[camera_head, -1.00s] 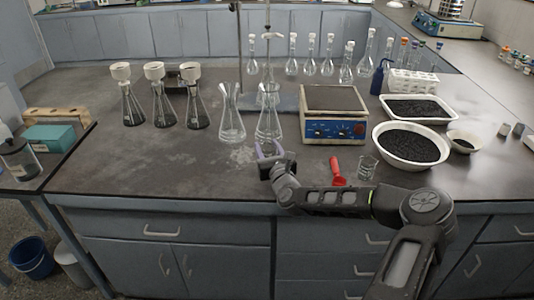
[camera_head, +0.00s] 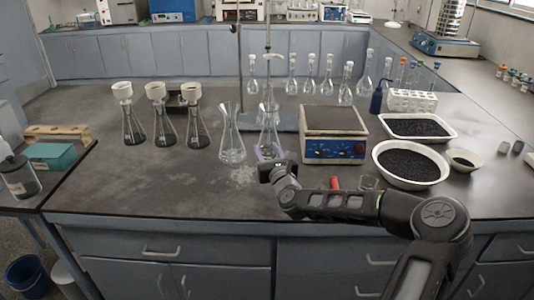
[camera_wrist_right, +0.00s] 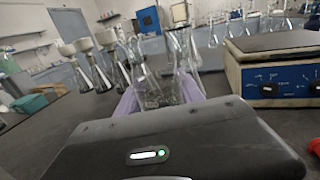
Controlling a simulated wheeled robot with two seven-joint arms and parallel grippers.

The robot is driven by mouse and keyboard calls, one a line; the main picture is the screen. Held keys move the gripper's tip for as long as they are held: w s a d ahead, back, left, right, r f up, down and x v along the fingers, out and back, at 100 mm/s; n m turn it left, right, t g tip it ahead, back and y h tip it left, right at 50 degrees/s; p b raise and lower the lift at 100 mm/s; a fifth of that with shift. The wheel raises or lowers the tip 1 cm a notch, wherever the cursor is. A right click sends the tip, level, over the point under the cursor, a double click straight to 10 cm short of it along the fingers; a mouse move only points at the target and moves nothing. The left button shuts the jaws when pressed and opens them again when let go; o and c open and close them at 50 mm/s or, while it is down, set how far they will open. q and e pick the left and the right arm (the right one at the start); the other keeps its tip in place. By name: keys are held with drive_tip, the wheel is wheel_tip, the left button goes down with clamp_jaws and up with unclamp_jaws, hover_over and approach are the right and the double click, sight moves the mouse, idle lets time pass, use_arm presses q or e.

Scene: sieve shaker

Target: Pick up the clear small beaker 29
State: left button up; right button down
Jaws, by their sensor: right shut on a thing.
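My right gripper (camera_head: 269,155) has purple fingers and is at the front of the bench, just before the right clear conical flask (camera_head: 268,133). In the right wrist view its fingers (camera_wrist_right: 160,97) are shut around a clear small beaker (camera_wrist_right: 158,92), which is hard to separate from the glass behind it. In the head view the held beaker blends with the flask. Another small clear glass beaker (camera_head: 370,182) stands right of the red scoop (camera_head: 335,183), partly hidden behind my right arm. My left gripper is not in view.
A second clear flask (camera_head: 232,140) stands to the left. Several filter flasks (camera_head: 164,130) are farther left. A balance (camera_head: 333,147) and a white bowl of black grains (camera_head: 408,180) stand to the right. The front left bench (camera_head: 130,192) is clear.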

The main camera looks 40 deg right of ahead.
drive_tip(key=shift+r, duration=0.1)
idle(0.6)
drive_tip(key=shift+r+p, duration=1.85)
drive_tip(key=shift+r, duration=0.6)
drive_tip(key=shift+w+f, duration=0.1)
